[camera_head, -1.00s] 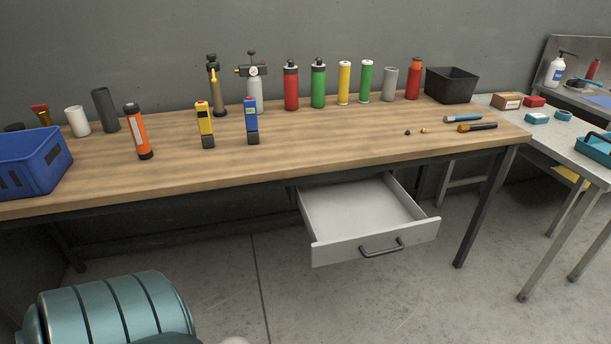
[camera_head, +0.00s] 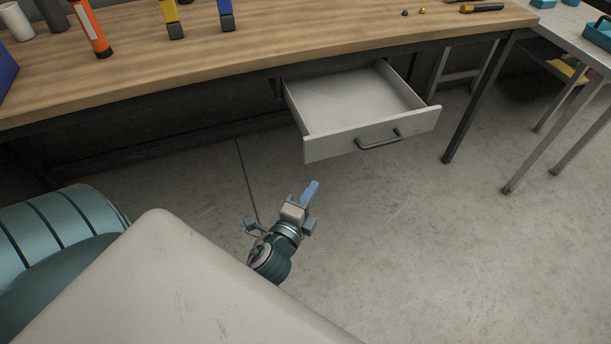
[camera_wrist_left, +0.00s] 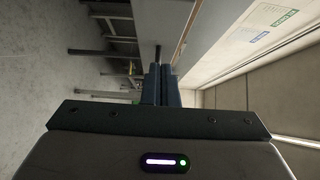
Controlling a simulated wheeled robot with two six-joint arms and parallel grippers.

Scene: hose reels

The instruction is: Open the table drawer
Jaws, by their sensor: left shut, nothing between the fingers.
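The table drawer (camera_head: 350,105) is a light grey box under the wooden table. It stands pulled out, and its empty inside shows. Its dark bar handle (camera_head: 379,141) is on the front panel. My left gripper (camera_head: 311,188) is below and to the left of the handle, in front of the drawer and apart from the handle. Its blue fingers are shut with nothing between them. They also show together in the left wrist view (camera_wrist_left: 161,85). My right gripper is in neither view.
The wooden tabletop (camera_head: 300,40) spans the top, with an orange flashlight (camera_head: 90,28) and several tools on it. A dark table leg (camera_head: 480,95) stands right of the drawer. A grey side table (camera_head: 580,25) is at the right. The floor (camera_head: 420,250) in front is clear.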

